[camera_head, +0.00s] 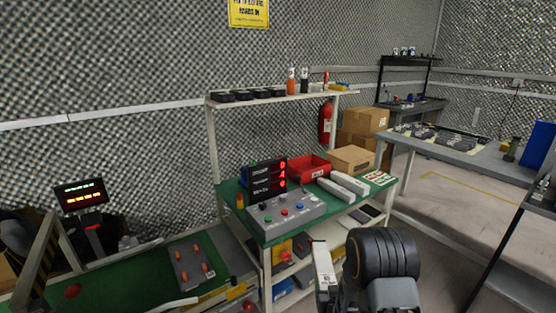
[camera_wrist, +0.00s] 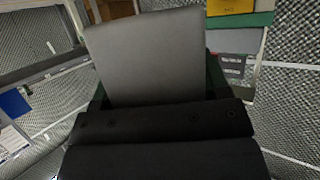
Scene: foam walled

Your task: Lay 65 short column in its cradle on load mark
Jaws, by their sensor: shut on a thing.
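My gripper (camera_wrist: 155,100) is shut on a grey block-shaped column (camera_wrist: 150,55), which fills the middle of the wrist view. In the head view the held column (camera_head: 323,268) is pale grey with a dark end and a white label, beside my dark wrist at the bottom centre. My fingers are mostly hidden there. A grey plate with several orange pegs (camera_head: 190,262), seemingly the cradle, lies on the green bench at lower left, well left of the column. Two similar pale columns (camera_head: 335,188) lie on the middle bench. The column's size number and the load mark cannot be read.
The middle bench (camera_head: 230,205) carries a button box (camera_head: 285,212), a red-digit display (camera_head: 266,176) and a red bin (camera_head: 309,168). A lit scale display (camera_head: 80,194) stands left. Cardboard boxes (camera_head: 362,122) stand behind. Open floor (camera_head: 440,225) lies right.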

